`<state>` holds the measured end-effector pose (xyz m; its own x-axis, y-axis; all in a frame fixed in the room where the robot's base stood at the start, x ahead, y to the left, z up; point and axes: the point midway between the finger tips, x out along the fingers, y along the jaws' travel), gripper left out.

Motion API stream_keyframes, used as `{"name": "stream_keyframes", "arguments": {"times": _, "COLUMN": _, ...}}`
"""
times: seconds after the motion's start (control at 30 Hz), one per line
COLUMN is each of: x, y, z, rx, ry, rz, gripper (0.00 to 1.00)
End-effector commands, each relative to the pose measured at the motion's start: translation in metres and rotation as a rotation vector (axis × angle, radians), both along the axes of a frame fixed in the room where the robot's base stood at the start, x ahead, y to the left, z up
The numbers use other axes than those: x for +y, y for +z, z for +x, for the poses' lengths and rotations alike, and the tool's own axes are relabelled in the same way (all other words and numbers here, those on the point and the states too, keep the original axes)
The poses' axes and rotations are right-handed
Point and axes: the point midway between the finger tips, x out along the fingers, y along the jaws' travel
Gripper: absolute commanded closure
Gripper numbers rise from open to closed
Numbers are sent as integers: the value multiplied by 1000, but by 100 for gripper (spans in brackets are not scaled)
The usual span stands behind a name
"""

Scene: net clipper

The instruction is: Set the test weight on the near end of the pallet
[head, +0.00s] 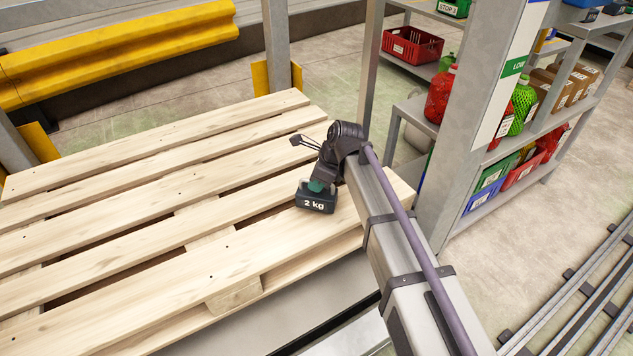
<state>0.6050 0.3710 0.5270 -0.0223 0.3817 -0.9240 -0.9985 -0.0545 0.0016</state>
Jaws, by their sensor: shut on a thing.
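The test weight (316,201) is a dark block labelled "2 kg" with a green top part. It is at the right-hand part of the wooden pallet (130,265), over the slats close to the pallet's right end. My gripper (317,184) is above the weight and shut on its green top. My gripper hides part of the weight's top. The weight looks upright. I cannot tell whether its underside touches the slats or hangs just above them.
A yellow guard rail (120,50) runs behind the pallet. Floor rails (575,305) lie at the lower right. The pallet's left slats are bare.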

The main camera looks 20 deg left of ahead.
Motion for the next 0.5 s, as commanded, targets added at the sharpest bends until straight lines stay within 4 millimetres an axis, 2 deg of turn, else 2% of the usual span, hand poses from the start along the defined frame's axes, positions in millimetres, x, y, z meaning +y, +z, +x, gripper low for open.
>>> {"name": "stream_keyframes", "arguments": {"times": 0.03, "x": 0, "y": -17, "z": 0, "rx": 0, "ry": 0, "rz": 1, "gripper": 100}}
{"name": "stream_keyframes", "arguments": {"times": 0.1, "x": 0, "y": -23, "z": 0, "rx": 0, "ry": 0, "rz": 1, "gripper": 100}}
{"name": "stream_keyframes", "arguments": {"times": 0.5, "x": 0, "y": -24, "z": 0, "rx": 0, "ry": 0, "rz": 1, "gripper": 100}}
